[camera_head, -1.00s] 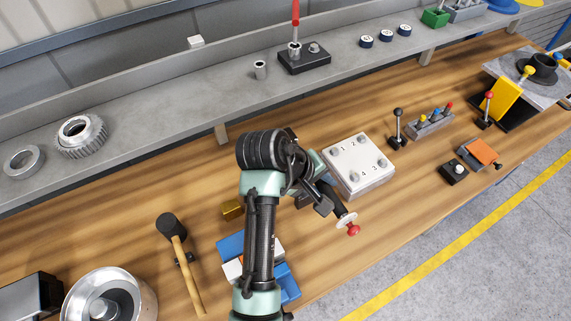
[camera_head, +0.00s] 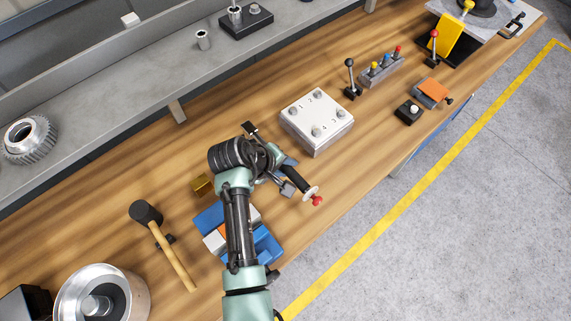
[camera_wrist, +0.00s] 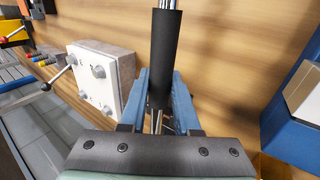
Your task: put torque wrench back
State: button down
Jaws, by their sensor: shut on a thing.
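The torque wrench (camera_head: 297,180) is in my gripper, above the wooden bench. It has a black handle sleeve, a pale disc and a red knob at its lower right end; a dark end shows at the upper left beyond my wrist. My arm hides part of the wrench in the head view. Blue blocks with white and orange parts (camera_head: 265,245) lie on the bench, partly behind my arm.
A white box with numbered studs (camera_head: 317,120) stands right of my gripper. Levers (camera_head: 350,78) stand farther right. A raised grey shelf (camera_head: 120,110) runs behind.

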jog(key=shift+w+r, duration=0.1)
jog(key=shift+f, duration=0.4)
jog(key=shift+f+b, duration=0.2)
jog(key=shift+b, duration=0.1)
jog(key=c, duration=0.6)
grip_release()
jog(key=shift+c, duration=0.2)
